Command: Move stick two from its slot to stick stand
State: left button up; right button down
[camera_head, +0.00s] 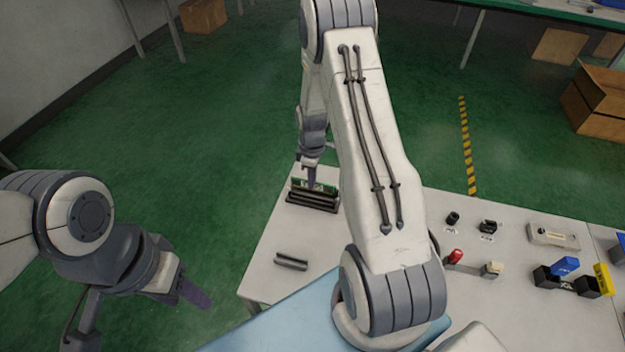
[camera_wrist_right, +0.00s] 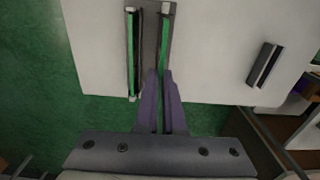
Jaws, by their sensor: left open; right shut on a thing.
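A black two-slot rack (camera_head: 313,202) stands near the far left edge of the table. In the right wrist view, the rack (camera_wrist_right: 149,40) shows a green stick (camera_wrist_right: 131,50) on the left and a second green stick (camera_wrist_right: 165,42) on the right. My right gripper (camera_head: 312,184) is over the rack, its purple fingers (camera_wrist_right: 160,88) shut on the right-hand stick. I cannot tell how deep that stick sits. A smaller dark holder (camera_head: 291,262), apparently empty, lies nearer me; it also shows in the wrist view (camera_wrist_right: 264,63). My left gripper (camera_head: 194,291) is open and empty, left of the table.
Right of my right arm, the table holds a red-knobbed lever (camera_head: 455,257), black fixtures (camera_head: 488,227), and blue (camera_head: 565,266) and yellow (camera_head: 602,280) levers. The tabletop between rack and small holder is clear. A light blue surface (camera_head: 290,320) is at the front.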

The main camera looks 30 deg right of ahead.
jog(key=shift+r+p, duration=0.8)
jog(key=shift+r, duration=0.25)
jog(key=shift+f, duration=0.1)
jog(key=s+a+f+m+b, duration=0.1)
jog(key=s+a+m+b, duration=0.1)
jog(key=a, duration=0.4)
jog(key=s+a+m+b, duration=0.2)
jog(key=s+a+m, duration=0.2)
jog(key=a+m, duration=0.2)
jog(key=shift+a+f+b, duration=0.3)
jog(key=shift+a+f, duration=0.1)
jog(key=shift+a, duration=0.35)
